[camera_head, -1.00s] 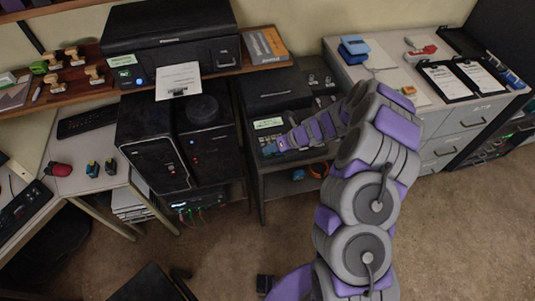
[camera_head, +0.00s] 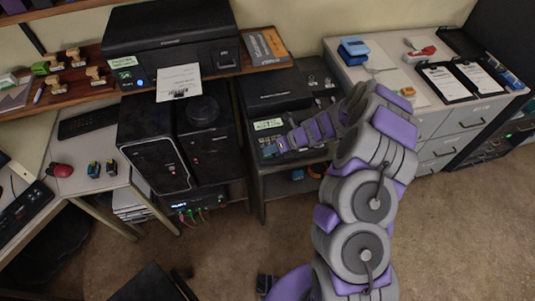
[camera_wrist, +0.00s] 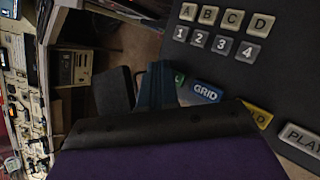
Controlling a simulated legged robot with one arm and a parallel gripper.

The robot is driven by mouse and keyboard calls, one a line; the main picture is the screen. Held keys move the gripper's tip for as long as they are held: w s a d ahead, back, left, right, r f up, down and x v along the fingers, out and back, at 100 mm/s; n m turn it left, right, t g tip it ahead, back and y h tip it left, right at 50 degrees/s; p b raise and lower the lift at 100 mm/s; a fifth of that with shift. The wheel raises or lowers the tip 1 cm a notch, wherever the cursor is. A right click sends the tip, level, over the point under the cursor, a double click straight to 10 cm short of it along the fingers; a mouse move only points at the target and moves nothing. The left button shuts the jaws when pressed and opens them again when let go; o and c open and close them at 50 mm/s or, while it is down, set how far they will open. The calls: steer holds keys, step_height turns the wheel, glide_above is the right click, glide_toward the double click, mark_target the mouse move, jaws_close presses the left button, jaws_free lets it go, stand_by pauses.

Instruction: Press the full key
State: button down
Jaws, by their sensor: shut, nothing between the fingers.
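In the head view my gripper (camera_head: 282,146) is at the front of a dark console (camera_head: 272,95) with a small lit display (camera_head: 268,124). In the wrist view my shut fingers (camera_wrist: 156,85) are dark and hold nothing. A green key (camera_wrist: 179,79) is right beside them, mostly hidden, with only its last letter showing. A blue GRID key (camera_wrist: 206,92) lies to its right, then a partly hidden yellow key (camera_wrist: 257,115). I cannot read the word "full" on any key. Whether the fingertips touch a key cannot be told.
The wrist view also shows lettered keys (camera_wrist: 232,20), numbered keys (camera_wrist: 223,43) and a large pale key (camera_wrist: 301,138) on the dark panel.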

steer(key=shift+r+p, duration=0.4)
steer(key=shift+r, duration=0.1)
steer(key=shift+r, duration=0.1)
step_height(320, 180, up, 5)
steer(key=p, duration=0.4)
steer(key=shift+p, duration=0.4)
stand_by(0.5)
